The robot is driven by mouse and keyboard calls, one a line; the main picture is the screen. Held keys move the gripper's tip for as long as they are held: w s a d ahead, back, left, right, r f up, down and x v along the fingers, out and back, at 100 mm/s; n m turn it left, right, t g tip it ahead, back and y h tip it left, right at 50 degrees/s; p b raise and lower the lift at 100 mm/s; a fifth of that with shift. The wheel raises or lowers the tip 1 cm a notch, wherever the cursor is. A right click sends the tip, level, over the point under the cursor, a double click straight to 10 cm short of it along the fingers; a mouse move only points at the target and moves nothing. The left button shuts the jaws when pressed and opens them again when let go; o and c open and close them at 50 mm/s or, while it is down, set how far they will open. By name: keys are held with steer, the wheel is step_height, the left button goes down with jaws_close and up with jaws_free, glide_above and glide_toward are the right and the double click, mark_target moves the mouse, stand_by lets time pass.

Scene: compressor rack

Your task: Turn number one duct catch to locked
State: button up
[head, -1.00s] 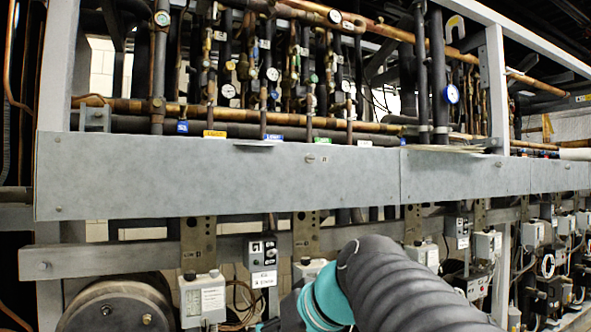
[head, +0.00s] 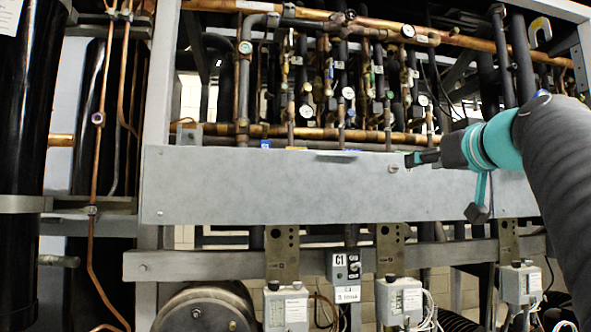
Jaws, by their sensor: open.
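The long grey duct panel (head: 260,190) runs across the middle of the head view. A small round catch (head: 394,168) sits on its face near the upper edge, right of the middle. Its turn position is too small to tell, and no label shows clearly beside it. My gripper (head: 409,160) comes in from the right, dark fingers pointing left, its tips just right of the catch and slightly above it. The gripper is open and holds nothing visible. Whether the tips touch the catch or panel cannot be told. The panel behind the gripper is partly hidden.
Copper pipes (head: 330,133) and several gauges fill the space above the panel. Grey control boxes (head: 287,308) and a small switch box (head: 345,266) hang below it. A black vertical cylinder (head: 22,150) stands at the left. The panel face left of the catch is clear.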

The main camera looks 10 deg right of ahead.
mark_target(395, 169)
steer(key=w+p, duration=0.1)
steer(key=w, duration=0.9)
steer(key=shift+a+p, duration=0.15)
steer(key=shift+p, duration=0.2)
steer(key=shift+c, duration=0.2)
jaws_close()
